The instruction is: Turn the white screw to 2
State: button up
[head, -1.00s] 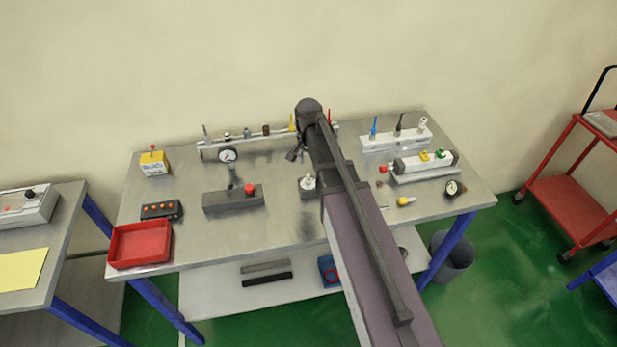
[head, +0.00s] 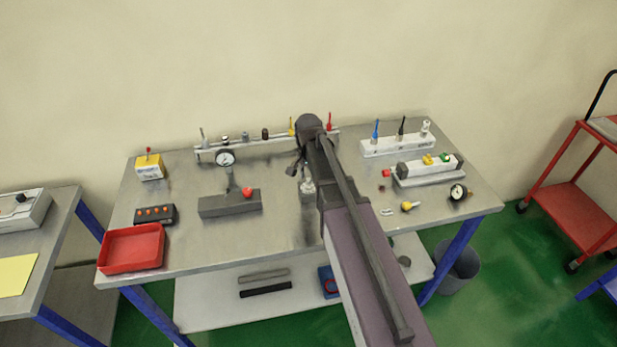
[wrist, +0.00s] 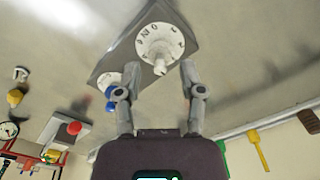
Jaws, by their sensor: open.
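The white screw (wrist: 160,42) is a round dial with dark marks around its rim and a white knob standing out from its middle. It sits on a grey plate in the wrist view; the number it is set to is unreadable. In the head view the screw (head: 307,187) is small and partly hidden by my arm. My gripper (wrist: 160,70) is open, its two fingers spread on either side of the knob's tip with space between. It looks empty. In the head view my gripper (head: 297,168) is just above the screw.
A blue fitting (wrist: 111,101) is close to one finger in the wrist view. A grey block with a red button (head: 247,192) stands left of the screw. A white rail (head: 400,144) and a white valve block (head: 430,168) are right of my arm. A red tray (head: 132,249) is front left.

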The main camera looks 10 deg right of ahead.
grip_shut()
jog(key=shift+n, duration=0.4)
jog(key=n, duration=0.9)
dwell(0.4)
dwell(0.4)
